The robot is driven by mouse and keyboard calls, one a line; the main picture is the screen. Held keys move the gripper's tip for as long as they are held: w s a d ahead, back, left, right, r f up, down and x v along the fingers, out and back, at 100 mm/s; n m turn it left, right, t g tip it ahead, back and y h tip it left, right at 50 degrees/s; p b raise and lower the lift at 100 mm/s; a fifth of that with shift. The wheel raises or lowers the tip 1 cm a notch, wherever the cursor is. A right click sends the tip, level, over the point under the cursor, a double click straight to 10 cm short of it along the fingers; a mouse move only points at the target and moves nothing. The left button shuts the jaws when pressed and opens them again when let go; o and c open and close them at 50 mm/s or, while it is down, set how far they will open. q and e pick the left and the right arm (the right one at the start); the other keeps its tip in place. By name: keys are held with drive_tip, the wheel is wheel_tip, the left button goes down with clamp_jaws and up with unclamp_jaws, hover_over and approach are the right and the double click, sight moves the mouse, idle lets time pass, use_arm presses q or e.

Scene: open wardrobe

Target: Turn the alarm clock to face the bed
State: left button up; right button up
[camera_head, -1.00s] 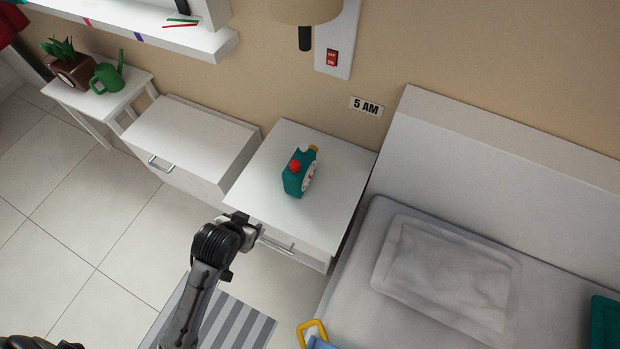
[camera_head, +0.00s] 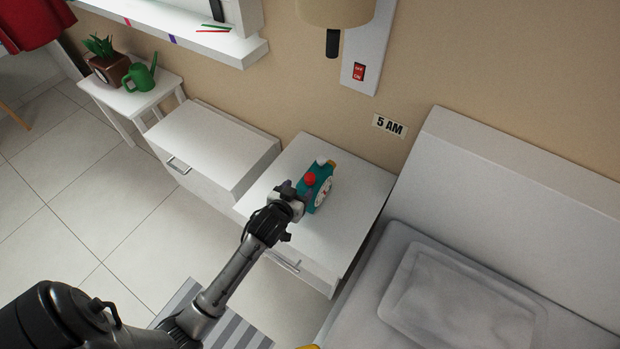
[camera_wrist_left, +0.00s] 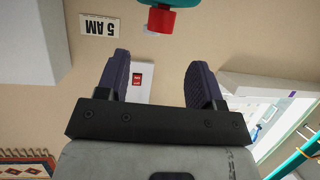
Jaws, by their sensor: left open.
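The teal alarm clock (camera_head: 319,190) stands upright on the white nightstand (camera_head: 347,215) beside the bed. It has a red button on top and its white dial faces right, toward the bed side of the picture. My left gripper (camera_head: 296,192) is open at the clock's left side in the head view; whether it touches the clock I cannot tell. In the left wrist view, which is upside down, the open left gripper (camera_wrist_left: 159,62) has nothing between its fingers. A teal edge of the clock (camera_wrist_left: 178,3) and its red button show at the top. My right gripper is not in view.
The bed (camera_head: 440,290) is right of the nightstand. A white cabinet (camera_head: 212,145) stands left of it. A lamp (camera_head: 335,12) hangs above, beside a red wall switch (camera_head: 358,72) and a 5 AM sign (camera_head: 389,126). A green watering can (camera_head: 142,76) is far left.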

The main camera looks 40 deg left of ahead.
sight(310, 177)
use_arm(q)
drive_tip(key=b+x, duration=0.2)
drive_tip(key=x, duration=0.6)
drive_tip(key=shift+w+f, duration=0.2)
drive_tip(key=shift+w, duration=0.1)
drive_tip(key=c, duration=0.9)
drive_tip(key=shift+r+n+g+y+p, duration=0.15)
drive_tip(key=shift+n+g+y+p, duration=0.15)
drive_tip(key=shift+n+y+p, duration=0.25)
drive_tip(key=shift+n+y, duration=0.45)
drive_tip(key=shift+n, duration=0.1)
drive_tip(key=o, duration=0.9)
